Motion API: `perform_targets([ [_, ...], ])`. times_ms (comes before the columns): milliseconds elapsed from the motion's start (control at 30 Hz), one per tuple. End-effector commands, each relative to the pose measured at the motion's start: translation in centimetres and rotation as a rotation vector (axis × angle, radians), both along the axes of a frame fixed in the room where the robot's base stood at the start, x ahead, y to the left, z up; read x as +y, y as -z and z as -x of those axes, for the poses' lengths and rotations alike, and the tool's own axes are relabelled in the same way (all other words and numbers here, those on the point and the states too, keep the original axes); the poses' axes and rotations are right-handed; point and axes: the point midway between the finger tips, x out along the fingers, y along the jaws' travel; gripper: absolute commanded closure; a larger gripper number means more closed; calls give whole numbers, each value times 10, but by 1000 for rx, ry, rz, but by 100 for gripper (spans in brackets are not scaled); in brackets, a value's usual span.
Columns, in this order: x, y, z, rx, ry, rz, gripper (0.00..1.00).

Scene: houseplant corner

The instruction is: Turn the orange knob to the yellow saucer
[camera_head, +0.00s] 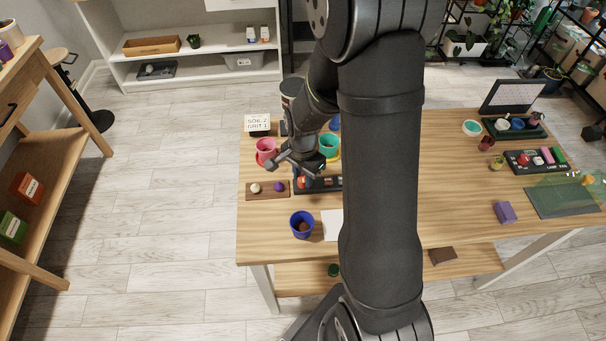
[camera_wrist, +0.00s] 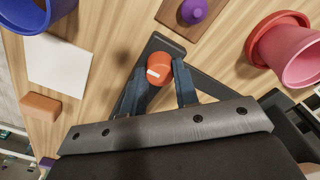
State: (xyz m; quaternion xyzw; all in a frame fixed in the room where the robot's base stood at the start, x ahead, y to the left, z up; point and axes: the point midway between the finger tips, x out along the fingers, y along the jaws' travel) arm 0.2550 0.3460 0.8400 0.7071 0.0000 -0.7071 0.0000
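The orange knob (camera_wrist: 159,69) has a white mark on its left side in the wrist view. It sits on a dark panel (camera_wrist: 157,44), and also shows in the head view (camera_head: 301,183). My gripper (camera_wrist: 160,66) is open, with one finger on each side of the knob. I cannot tell whether the fingers touch it. In the head view my gripper (camera_head: 297,168) is over the panel's left end. The yellow saucer (camera_head: 334,159) is under a teal pot (camera_head: 329,143) behind the panel, partly hidden by my arm. It is not in the wrist view.
A pink pot (camera_head: 265,147) stands on a red saucer (camera_wrist: 262,40) near my gripper. A brown board (camera_head: 254,195) with a white and a purple knob (camera_head: 279,187) lies to the left. A blue pot (camera_head: 302,225) and white card (camera_head: 332,224) are in front. My arm hides the table's middle.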

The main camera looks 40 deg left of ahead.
Motion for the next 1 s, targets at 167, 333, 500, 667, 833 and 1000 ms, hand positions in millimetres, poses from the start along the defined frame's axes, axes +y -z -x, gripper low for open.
perform_targets([
  [167,0,0,0,0,-7,0,95],
  [333,0,0,0,0,-48,0,95],
  [500,0,0,0,0,-142,0,95],
  [667,0,0,0,0,-273,0,95],
  [833,0,0,0,0,-428,0,95],
  [1000,0,0,0,0,-574,0,95],
])
